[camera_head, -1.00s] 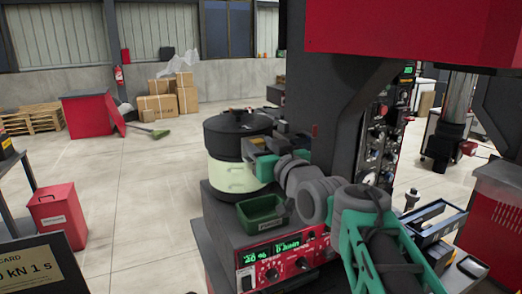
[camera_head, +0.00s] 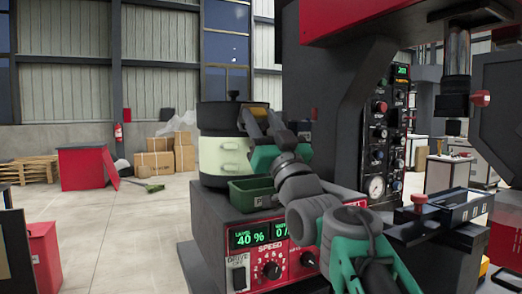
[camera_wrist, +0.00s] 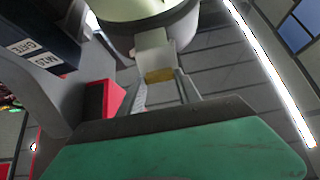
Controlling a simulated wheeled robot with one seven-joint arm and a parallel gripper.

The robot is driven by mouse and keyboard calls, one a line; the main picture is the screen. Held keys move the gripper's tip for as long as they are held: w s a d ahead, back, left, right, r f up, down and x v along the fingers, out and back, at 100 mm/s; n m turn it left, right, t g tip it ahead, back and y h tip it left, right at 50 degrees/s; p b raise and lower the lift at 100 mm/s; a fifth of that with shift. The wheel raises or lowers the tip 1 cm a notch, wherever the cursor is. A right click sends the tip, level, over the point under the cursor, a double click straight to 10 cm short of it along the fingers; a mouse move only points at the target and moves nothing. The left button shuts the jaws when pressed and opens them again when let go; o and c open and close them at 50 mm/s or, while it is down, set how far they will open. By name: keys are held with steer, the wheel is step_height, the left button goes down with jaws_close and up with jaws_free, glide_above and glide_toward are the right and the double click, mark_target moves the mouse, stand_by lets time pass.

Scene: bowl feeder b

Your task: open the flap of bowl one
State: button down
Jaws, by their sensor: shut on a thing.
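Bowl one (camera_head: 222,158) is a pale green drum with a dark upper part, standing on the red-fronted control box (camera_head: 268,245). Its underside and rim fill the top of the wrist view (camera_wrist: 175,28). A pale flap (camera_wrist: 154,48) with a yellowish end juts from the bowl's side. My gripper (camera_head: 256,122) is at the bowl's right side, near the upper rim. In the wrist view my gripper (camera_wrist: 161,84) has its fingers on either side of the flap's yellowish end and is shut on it. The flap's hinge is hard to make out.
A green tray (camera_head: 252,191) sits on the control box just below my gripper. A dark press column (camera_head: 318,115) and a gauge panel (camera_head: 385,135) stand close on the right. The floor (camera_head: 120,215) to the left is open.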

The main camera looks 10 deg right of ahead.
steer(key=shift+f+t+b, duration=0.45)
steer(key=shift+t+b, duration=0.15)
steer(key=shift+b, duration=0.5)
steer(key=shift+r, duration=0.1)
steer(key=shift+s+r, duration=0.1)
steer(key=shift+r, duration=0.05)
steer(key=c, duration=0.8)
jaws_free()
steer(key=shift+c, duration=0.2)
step_height(320, 180, up, 3)
steer(key=shift+f+p, duration=0.1)
steer(key=shift+p, duration=0.5)
steer(key=s+r+p, duration=0.1)
steer(key=s+r, duration=0.9)
steer(key=s, duration=0.4)
steer(key=shift+p, duration=0.4)
